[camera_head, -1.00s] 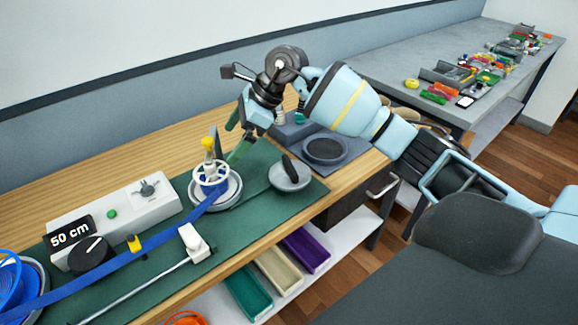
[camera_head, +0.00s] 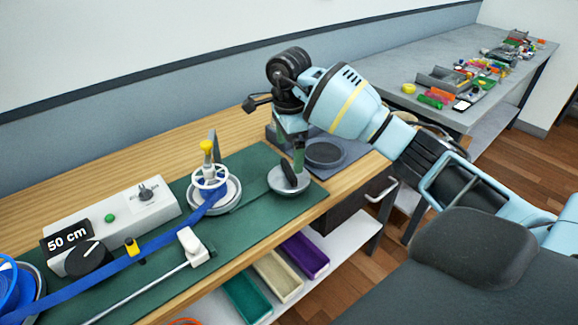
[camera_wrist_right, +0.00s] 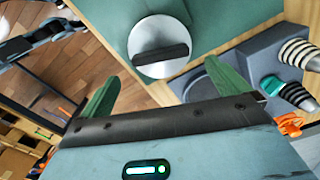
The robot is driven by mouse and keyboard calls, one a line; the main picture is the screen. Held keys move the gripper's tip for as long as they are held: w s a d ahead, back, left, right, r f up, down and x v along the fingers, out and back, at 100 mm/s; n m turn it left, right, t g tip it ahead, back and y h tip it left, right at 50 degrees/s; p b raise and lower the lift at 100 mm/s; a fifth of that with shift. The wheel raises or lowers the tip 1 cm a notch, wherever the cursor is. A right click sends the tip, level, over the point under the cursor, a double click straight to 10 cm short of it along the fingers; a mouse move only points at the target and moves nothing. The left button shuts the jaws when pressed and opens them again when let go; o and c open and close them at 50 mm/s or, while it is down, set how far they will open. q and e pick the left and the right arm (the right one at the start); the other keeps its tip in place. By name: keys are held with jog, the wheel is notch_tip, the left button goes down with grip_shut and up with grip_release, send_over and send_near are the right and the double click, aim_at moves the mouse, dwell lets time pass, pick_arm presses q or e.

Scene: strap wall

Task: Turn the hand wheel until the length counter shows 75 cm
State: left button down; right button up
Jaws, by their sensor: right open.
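The length counter (camera_head: 67,235) reads 50 cm on a black plate at the grey box. A white spoked wheel (camera_head: 210,177) with a yellow knob sits on the strap spool on the green mat. Right of it is a round grey disc (camera_head: 276,184) with a black bar grip (camera_head: 289,171). In the wrist view the disc (camera_wrist_right: 143,45) and its bar (camera_wrist_right: 160,54) lie ahead of the fingers. My right gripper (camera_head: 292,158) is open and empty, pointing down above the disc. Its two green fingers (camera_wrist_right: 162,70) are spread wide. My left gripper is out of view.
A blue strap (camera_head: 130,258) runs across the mat from the spool to the left. A grey-blue tray (camera_head: 350,146) lies behind the disc. Coloured bins are below.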

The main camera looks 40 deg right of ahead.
aim_at(289, 168)
jog(key=shift+f, duration=3.05)
jog(key=shift+c, duration=0.4)
jog(key=c, duration=0.8)
jog(key=shift+r+m+p, duration=0.15)
jog(key=shift+m+p, duration=0.4)
jog(key=shift+m, duration=0.65)
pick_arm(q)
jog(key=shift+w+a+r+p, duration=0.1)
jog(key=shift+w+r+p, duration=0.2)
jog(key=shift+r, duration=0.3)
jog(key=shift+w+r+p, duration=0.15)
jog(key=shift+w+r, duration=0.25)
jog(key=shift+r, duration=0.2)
pick_arm(e)
jog(key=shift+m, duration=1.6)
jog(key=o, duration=0.9)
